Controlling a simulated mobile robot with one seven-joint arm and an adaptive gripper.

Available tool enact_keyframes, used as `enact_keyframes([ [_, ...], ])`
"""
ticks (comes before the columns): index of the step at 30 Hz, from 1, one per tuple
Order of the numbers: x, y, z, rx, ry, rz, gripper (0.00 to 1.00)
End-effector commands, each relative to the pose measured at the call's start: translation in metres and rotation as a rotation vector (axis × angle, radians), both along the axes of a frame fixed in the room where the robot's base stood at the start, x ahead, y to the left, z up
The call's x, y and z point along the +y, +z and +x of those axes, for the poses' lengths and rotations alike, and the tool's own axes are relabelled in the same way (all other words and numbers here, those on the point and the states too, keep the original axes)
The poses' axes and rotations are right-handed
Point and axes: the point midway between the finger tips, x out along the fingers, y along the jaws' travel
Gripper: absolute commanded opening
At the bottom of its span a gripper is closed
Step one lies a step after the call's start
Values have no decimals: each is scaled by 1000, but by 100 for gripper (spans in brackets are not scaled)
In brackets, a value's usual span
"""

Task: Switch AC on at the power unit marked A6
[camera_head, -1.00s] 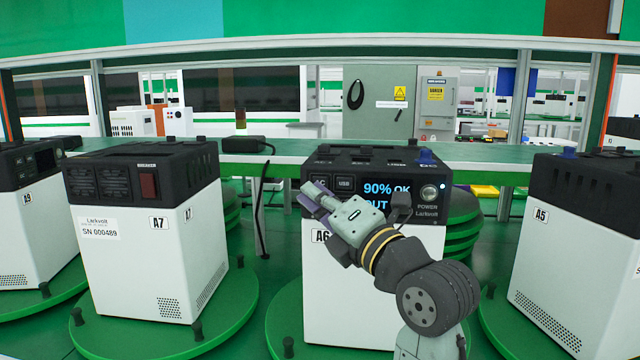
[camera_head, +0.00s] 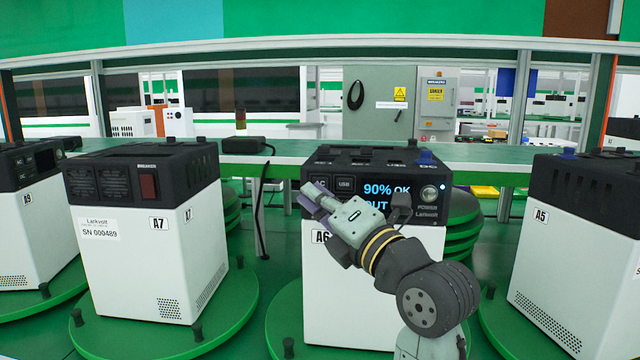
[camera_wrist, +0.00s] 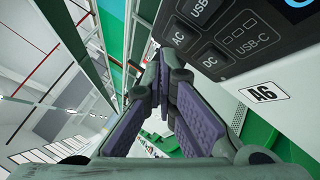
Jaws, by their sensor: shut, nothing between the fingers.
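The power unit marked A6 (camera_head: 340,290) is a white box with a black top, standing at the centre in the head view. Its lit screen (camera_head: 386,189) reads "90% OK" and, partly hidden, "OUT". My gripper (camera_head: 312,194) is shut and empty in front of the panel's left part, covering part of it. In the wrist view the AC button (camera_wrist: 179,38) shows on the black panel, with the DC button (camera_wrist: 211,60) beside it and the A6 label (camera_wrist: 263,92) below. My gripper (camera_wrist: 160,62) has its fingertips just left of the AC button; I cannot tell whether they touch the panel.
Unit A7 (camera_head: 150,260) stands to the left and unit A5 (camera_head: 575,265) to the right, each on a green turntable. A black adapter (camera_head: 242,145) with a hanging cable lies on the green shelf behind. Open floor is narrow between units.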

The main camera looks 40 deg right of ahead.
Motion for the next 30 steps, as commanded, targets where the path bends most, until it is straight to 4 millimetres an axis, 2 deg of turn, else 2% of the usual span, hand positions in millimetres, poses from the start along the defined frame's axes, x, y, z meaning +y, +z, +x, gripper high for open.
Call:
enact_keyframes([
  [30, -8, 0, 7, 0, 0, 0, 0],
])
